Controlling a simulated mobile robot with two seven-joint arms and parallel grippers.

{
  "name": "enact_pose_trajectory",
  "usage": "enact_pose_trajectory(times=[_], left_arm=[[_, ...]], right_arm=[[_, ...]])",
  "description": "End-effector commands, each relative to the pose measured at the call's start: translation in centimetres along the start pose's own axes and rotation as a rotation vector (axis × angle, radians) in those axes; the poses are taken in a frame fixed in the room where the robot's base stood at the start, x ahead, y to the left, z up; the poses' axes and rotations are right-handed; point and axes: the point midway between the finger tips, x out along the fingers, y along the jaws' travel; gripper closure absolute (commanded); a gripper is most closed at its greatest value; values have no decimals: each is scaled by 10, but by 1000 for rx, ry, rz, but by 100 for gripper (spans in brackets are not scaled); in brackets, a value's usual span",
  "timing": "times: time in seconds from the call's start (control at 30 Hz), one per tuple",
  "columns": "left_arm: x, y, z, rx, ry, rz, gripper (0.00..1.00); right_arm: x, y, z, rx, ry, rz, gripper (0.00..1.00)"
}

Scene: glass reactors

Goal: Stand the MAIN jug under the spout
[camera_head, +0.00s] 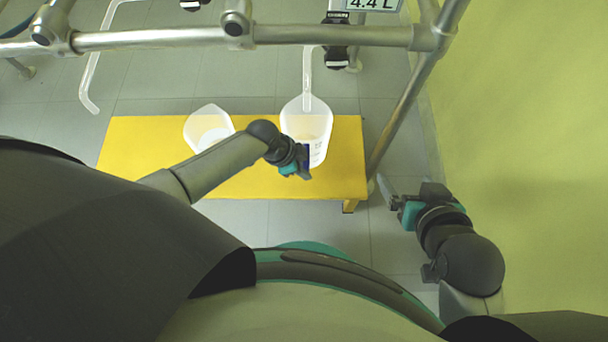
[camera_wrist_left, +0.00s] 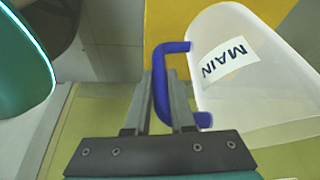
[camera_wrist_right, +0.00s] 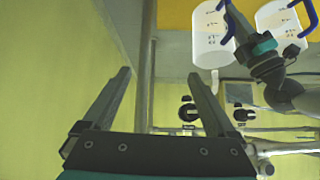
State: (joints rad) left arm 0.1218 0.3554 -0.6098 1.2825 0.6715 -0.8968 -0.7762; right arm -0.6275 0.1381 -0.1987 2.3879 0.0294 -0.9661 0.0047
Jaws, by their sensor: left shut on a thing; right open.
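The MAIN jug (camera_head: 312,122) is white and translucent, with a blue handle. It is upright at the right part of the yellow bench (camera_head: 345,180); whether its base touches the bench is unclear. The spout, a pale bent tube (camera_head: 307,75), comes down with its lower end over the jug's mouth. My left gripper (camera_head: 303,168) is shut on the jug's handle. The left wrist view shows the blue handle (camera_wrist_left: 185,47) between the fingers (camera_wrist_left: 163,100) and the MAIN label (camera_wrist_left: 229,59). My right gripper (camera_head: 388,194) is open and empty, right of the bench.
A second white jug (camera_head: 208,120) stands on the bench to the left, with another bent tube (camera_head: 92,85) further left. A metal pipe frame (camera_head: 330,37) crosses above and behind the bench, its leg at the bench's right. A green-yellow wall (camera_head: 530,130) bounds the right side.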

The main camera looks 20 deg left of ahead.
Motion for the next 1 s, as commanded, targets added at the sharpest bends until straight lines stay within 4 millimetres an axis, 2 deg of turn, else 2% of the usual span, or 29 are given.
enact_pose_trajectory(times=[0.37,0.6,1.0], left_arm=[[9,-1,3,1,2,-2,100],[22,0,8,0,2,-1,100],[40,-1,16,1,3,-2,100]], right_arm=[[8,-13,-8,5,118,-35,8],[14,-28,-16,19,263,-76,8],[8,-50,-31,61,510,-138,8]])
